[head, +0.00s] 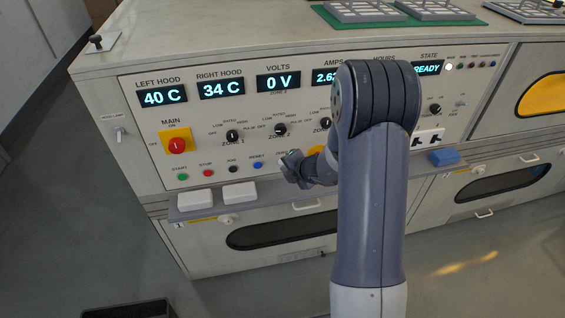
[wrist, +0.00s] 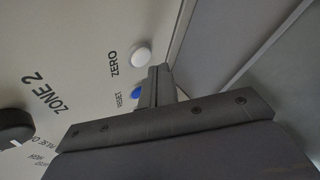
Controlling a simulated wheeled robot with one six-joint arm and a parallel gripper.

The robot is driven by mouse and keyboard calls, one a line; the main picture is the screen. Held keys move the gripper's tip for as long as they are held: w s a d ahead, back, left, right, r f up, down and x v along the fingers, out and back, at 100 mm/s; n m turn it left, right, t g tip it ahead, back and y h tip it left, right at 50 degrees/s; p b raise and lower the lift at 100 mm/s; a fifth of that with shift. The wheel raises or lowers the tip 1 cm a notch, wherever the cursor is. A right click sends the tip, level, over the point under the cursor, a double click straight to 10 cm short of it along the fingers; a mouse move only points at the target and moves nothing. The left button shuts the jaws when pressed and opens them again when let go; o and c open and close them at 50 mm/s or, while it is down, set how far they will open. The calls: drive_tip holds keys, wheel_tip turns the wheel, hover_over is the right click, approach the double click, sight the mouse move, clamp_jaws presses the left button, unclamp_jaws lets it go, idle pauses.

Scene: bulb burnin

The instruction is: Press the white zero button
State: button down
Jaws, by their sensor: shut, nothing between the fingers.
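The white zero button (wrist: 141,55) is a round white cap below its ZERO label on the pale panel in the wrist view. In the head view my gripper covers most or all of it. My gripper (wrist: 157,78) is shut and empty, with its narrow fingertips beside the zero button and close to the blue reset button (wrist: 135,92). I cannot tell whether the tips touch the panel. In the head view my gripper (head: 292,167) is at the lower panel edge, right of the blue reset button (head: 258,165).
The green start (head: 183,177), red stop (head: 208,173) and black log (head: 233,169) buttons line the panel's lower edge. A red-and-yellow main switch (head: 177,146) sits above them. A shelf (head: 275,184) juts out below, holding white blocks (head: 239,193) and a blue block (head: 445,157).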

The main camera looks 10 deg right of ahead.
drive_tip(key=shift+w, duration=0.45)
drive_tip(key=shift+w+p, duration=0.4)
drive_tip(key=shift+p, duration=0.1)
idle(0.6)
drive_tip(key=shift+s, duration=0.15)
drive_tip(key=shift+s+b, duration=0.4)
drive_tip(key=shift+s, duration=0.3)
drive_tip(key=shift+s+b, duration=0.75)
drive_tip(key=shift+s, duration=0.65)
drive_tip(key=shift+s+b, duration=0.3)
drive_tip(key=shift+s, duration=0.8)
